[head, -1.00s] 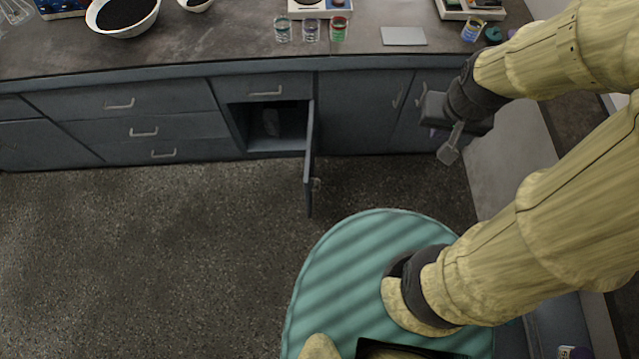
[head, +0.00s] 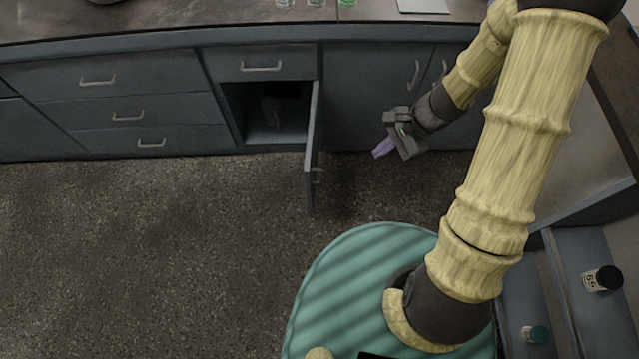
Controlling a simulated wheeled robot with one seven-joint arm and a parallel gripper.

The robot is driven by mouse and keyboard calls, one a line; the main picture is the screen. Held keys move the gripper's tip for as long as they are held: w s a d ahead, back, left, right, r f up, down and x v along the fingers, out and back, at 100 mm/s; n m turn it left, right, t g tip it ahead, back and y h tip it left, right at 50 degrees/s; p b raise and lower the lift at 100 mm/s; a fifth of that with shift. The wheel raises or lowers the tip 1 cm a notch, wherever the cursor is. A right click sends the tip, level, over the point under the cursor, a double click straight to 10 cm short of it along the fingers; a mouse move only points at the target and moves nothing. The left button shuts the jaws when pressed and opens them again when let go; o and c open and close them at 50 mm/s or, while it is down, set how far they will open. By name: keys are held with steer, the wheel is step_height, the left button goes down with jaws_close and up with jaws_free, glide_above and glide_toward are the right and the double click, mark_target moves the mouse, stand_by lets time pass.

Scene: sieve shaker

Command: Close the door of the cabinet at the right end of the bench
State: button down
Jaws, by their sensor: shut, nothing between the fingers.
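An open cabinet (head: 233,112) in the bench front, below a drawer, has its grey door (head: 312,150) swung out towards me, about square to the bench front. The door is hinged on the cabinet's right side. Something pale and indistinct stands inside the dark opening. My gripper (head: 382,149) is shut and empty, to the right of the open door and apart from it, pointing left and down. Behind the gripper are two cabinet doors (head: 368,85) that look closed, the right one partly hidden by my arm.
A stack of drawers (head: 130,95) lies left of the open cabinet. Speckled floor (head: 150,240) is clear in front of the bench.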

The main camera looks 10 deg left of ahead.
steer(key=w+a+f+m+y+b, duration=0.1)
steer(key=a+f+m+b, duration=0.1)
steer(key=f, duration=0.6)
steer(key=w+a+f+m+y+b, duration=0.2)
steer(key=f+m+b, duration=0.2)
steer(key=f, duration=0.4)
steer(key=shift+a+f+t+b, duration=0.3)
steer(key=shift+a+f, duration=0.05)
steer(key=shift+f, duration=0.05)
steer(key=shift+f, duration=0.1)
steer(key=a+r+b+x, duration=0.2)
steer(key=b+x, duration=0.1)
steer(key=x, duration=0.9)
steer(key=shift+a+f, duration=0.15)
steer(key=shift+a, duration=0.2)
steer(key=shift+s+a, duration=0.1)
